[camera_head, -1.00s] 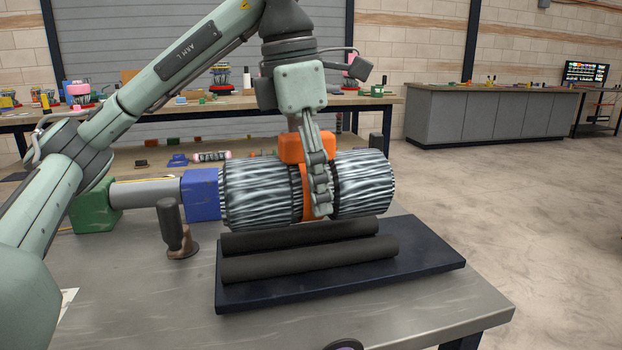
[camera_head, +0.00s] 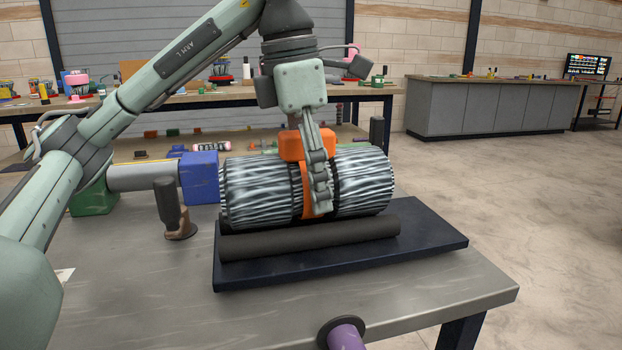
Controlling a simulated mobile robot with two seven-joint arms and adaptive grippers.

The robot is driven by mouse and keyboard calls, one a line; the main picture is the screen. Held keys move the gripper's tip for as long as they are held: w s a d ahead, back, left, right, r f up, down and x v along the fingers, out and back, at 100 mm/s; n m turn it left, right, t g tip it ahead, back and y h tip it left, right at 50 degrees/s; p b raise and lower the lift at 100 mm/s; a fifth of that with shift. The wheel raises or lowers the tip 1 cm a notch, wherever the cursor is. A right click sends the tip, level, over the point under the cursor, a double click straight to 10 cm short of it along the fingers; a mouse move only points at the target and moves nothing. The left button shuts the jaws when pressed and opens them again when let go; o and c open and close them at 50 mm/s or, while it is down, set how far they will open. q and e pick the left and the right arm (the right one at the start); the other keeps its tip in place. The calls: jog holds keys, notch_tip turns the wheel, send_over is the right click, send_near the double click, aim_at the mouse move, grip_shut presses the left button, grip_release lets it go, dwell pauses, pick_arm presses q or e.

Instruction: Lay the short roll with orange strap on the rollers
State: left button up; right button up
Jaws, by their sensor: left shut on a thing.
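The short roll with orange strap (camera_head: 262,190) is a grey-white streaked cylinder lying level, with an orange strap and block (camera_head: 302,146) around its middle. My left gripper (camera_head: 321,200) comes from above and is shut on the roll at its strap. The roll is over the dark rollers (camera_head: 310,240) on a dark blue-black base plate (camera_head: 430,240). The front roller shows in front of the roll's lower edge; the rear roller is mostly hidden behind it. I cannot tell whether the roll touches the rollers. My right gripper is not in view.
A dark upright handle on a brown base (camera_head: 172,210) stands left of the plate, near a blue block (camera_head: 200,178) and a grey cylinder. A purple cylinder with a dark disc (camera_head: 346,335) shows at the bottom edge.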

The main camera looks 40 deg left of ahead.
pick_arm(q)
jog(key=shift+f+b, duration=0.5)
jog(key=shift+f, duration=0.1)
dwell(0.5)
jog(key=o, duration=1.8)
jog(key=r, duration=0.4)
jog(key=s+r, duration=0.1)
jog(key=r, duration=0.3)
jog(key=a+r, duration=0.1)
jog(key=r, duration=0.3)
jog(key=shift+s+a, duration=0.1)
jog(key=shift+s, duration=0.1)
jog(key=shift+f, duration=0.1)
